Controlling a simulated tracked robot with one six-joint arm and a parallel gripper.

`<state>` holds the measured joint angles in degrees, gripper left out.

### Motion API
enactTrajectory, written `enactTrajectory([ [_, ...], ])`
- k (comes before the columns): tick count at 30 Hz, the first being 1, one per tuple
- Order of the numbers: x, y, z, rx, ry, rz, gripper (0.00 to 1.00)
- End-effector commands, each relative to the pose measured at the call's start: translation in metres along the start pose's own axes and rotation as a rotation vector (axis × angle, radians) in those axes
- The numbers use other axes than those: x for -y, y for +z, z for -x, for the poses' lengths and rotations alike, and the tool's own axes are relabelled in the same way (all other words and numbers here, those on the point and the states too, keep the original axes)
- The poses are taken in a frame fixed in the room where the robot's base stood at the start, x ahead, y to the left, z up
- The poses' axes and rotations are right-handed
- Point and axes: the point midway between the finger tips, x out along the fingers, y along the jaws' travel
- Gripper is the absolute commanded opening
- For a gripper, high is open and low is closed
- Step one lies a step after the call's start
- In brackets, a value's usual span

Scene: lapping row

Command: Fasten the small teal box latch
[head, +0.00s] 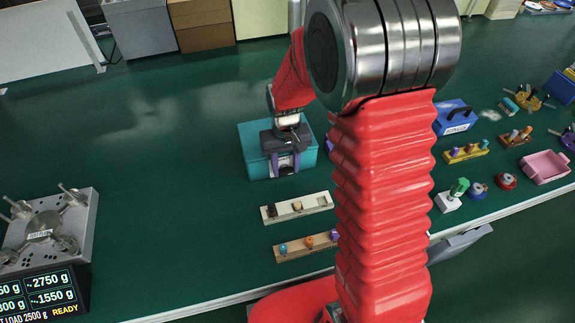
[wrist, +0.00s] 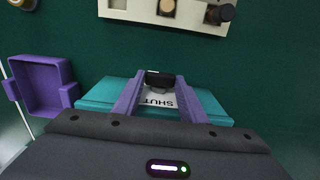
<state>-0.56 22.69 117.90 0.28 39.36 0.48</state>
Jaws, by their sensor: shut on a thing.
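The small teal box (head: 255,140) stands on the green bench in the head view, partly hidden under my gripper (head: 283,165). In the wrist view the teal box (wrist: 95,97) shows on both sides of my two purple fingers. My gripper (wrist: 160,84) is shut on a small dark part at the front of the box, which looks like the latch (wrist: 159,76). A white label reading SHUT (wrist: 157,98) shows upside down between the fingers. The fingers hide the sides of the latch, and I cannot tell its exact position.
Two peg strips, one cream (head: 318,203) and one brown (head: 291,251), lie in front of the box. A purple tray (wrist: 40,87) is close beside it. A blue box (head: 455,117) and a pink tray (head: 545,167) stand right. A metal fixture (head: 50,230) stands left; the bench between is clear.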

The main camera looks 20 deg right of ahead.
Motion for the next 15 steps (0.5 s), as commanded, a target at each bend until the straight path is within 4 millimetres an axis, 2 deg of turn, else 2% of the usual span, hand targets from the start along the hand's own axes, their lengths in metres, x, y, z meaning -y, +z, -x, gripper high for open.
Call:
enactTrajectory([
  [15, 0.0028, -0.0003, -0.0002, 0.001, 0.104, 0.008, 0.15],
])
